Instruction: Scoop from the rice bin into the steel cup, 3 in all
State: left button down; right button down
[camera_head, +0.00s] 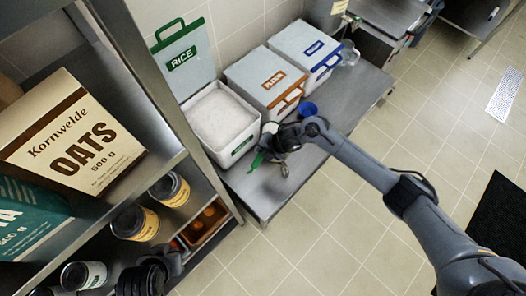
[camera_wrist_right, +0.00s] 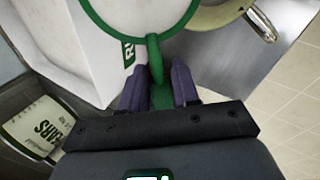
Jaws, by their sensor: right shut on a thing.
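The rice bin (camera_head: 252,139) stands open on the steel table, filled with white rice; its green-edged RICE lid (camera_head: 184,75) leans behind it. My right gripper (camera_head: 268,150) is at the bin's front corner, shut on the handle of a green scoop (camera_head: 256,161). In the right wrist view the scoop's round green rim (camera_wrist_right: 152,37) lies ahead of the fingers (camera_wrist_right: 158,88); its pale inside does not show clearly what it holds. A metal cup with a handle (camera_wrist_right: 262,25), likely the steel cup, is beside the scoop, partly cut off. A dark part of my left arm (camera_head: 150,277) shows at lower left.
Closed FLOUR (camera_head: 262,77) and blue-labelled (camera_head: 305,48) bins stand beside the rice bin. A blue cup (camera_head: 308,109) and a clear jar (camera_head: 349,55) are near them. A shelf with an oats box (camera_head: 75,140) and several tins is at left. The table's right part is clear.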

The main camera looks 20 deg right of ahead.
jog(key=shift+s+d+t+y+b, duration=0.15)
jog(key=shift+t+y+b, duration=0.3)
jog(key=shift+b, duration=0.55)
jog(key=shift+s+d+t+y+b, duration=0.15)
jog(key=shift+t+y+b, duration=0.3)
jog(key=shift+b, duration=0.55)
jog(key=s+d+t+y+b, duration=0.1)
jog(key=t+y+b, duration=0.1)
jog(key=b, duration=0.6)
jog(key=s+d+f+t+y+b, duration=0.1)
jog(key=t+y+b, duration=0.2)
jog(key=b, duration=0.6)
jog(key=s+d+t+y+b, duration=0.1)
jog(key=t+y+b, duration=0.2)
jog(key=b, duration=0.6)
jog(key=shift+f, duration=0.2)
jog(key=shift+w+r, duration=0.1)
